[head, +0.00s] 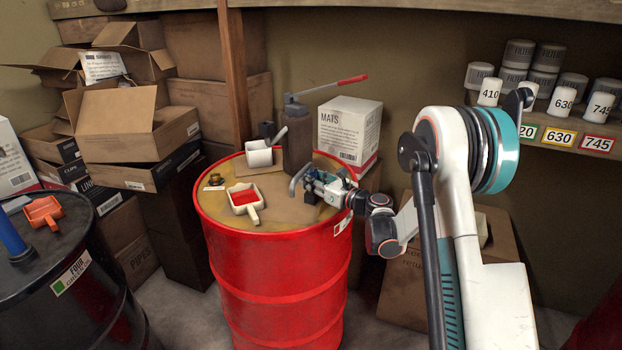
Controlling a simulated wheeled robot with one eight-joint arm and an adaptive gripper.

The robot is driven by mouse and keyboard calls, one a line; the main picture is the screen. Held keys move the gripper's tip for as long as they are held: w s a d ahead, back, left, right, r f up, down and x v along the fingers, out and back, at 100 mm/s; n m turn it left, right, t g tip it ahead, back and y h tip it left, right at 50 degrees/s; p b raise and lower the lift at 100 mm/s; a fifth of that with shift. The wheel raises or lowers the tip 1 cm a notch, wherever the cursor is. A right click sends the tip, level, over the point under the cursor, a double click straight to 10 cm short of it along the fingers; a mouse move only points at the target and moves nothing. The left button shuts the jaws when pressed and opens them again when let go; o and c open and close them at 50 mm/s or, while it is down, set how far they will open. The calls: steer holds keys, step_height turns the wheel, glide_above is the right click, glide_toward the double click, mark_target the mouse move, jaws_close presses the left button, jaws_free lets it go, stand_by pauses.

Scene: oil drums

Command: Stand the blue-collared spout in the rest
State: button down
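A grey bent spout (299,177) is at the right part of the red drum's top (228,219), with a small blue part near its right end. My gripper (316,184) is low over the drum top, right at that end of the spout. Its fingers are small and overlap the spout, so I cannot tell whether they grip it or only surround it. A white cup-like holder (258,155) stands at the back of the drum top with a grey piece leaning at its right. I cannot tell for sure whether it is the rest.
A white scoop (244,199) with red contents and a small brass fitting (215,180) lie on the drum's left. A dark pump (297,140) with a red-tipped lever stands behind the spout. A MATS box (348,135) is behind.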

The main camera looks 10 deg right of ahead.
steer(key=shift+f, duration=1.1)
stand_by(2.1)
steer(key=c, duration=1.2)
jaws_free()
